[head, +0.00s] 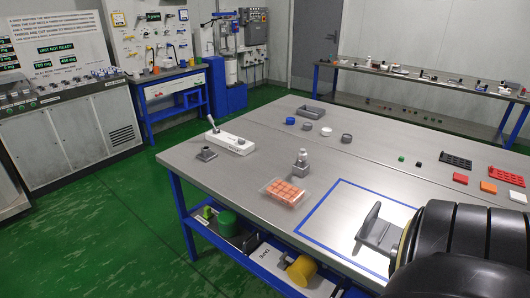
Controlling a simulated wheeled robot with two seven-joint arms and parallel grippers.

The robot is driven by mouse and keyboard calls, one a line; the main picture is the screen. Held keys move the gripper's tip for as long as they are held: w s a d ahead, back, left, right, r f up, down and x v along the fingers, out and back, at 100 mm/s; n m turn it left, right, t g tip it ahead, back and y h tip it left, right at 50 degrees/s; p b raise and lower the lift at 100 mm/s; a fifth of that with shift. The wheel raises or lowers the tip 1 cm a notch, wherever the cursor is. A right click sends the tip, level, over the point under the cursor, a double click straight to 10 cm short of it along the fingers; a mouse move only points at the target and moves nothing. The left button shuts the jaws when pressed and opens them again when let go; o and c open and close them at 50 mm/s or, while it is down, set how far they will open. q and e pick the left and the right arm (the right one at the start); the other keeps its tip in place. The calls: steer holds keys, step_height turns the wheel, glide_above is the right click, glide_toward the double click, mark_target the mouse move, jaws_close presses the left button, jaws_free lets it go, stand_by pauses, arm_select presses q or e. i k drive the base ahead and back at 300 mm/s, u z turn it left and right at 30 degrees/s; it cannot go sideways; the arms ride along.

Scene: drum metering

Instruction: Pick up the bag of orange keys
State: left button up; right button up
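The bag of orange keys (284,192) is a clear packet of orange square keys. It lies flat near the left front edge of the steel table, just left of a blue taped outline (318,211). My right gripper (378,230) is a grey part at the end of a thick black arm at the lower right. It is over the taped area, to the right of the bag and apart from it. The arm hides much of it, so its opening is unclear. My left gripper is not in view.
A grey fitting (300,165) stands just behind the bag. A white block with a lever (231,142) and a small grey part (206,153) are further left. Red (506,176) and black (455,161) trays lie at right. The table centre is mostly clear.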

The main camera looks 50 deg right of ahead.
mark_target(287, 193)
steer(key=z, duration=0.7)
steer(key=i, duration=0.85)
steer(key=z, duration=0.95)
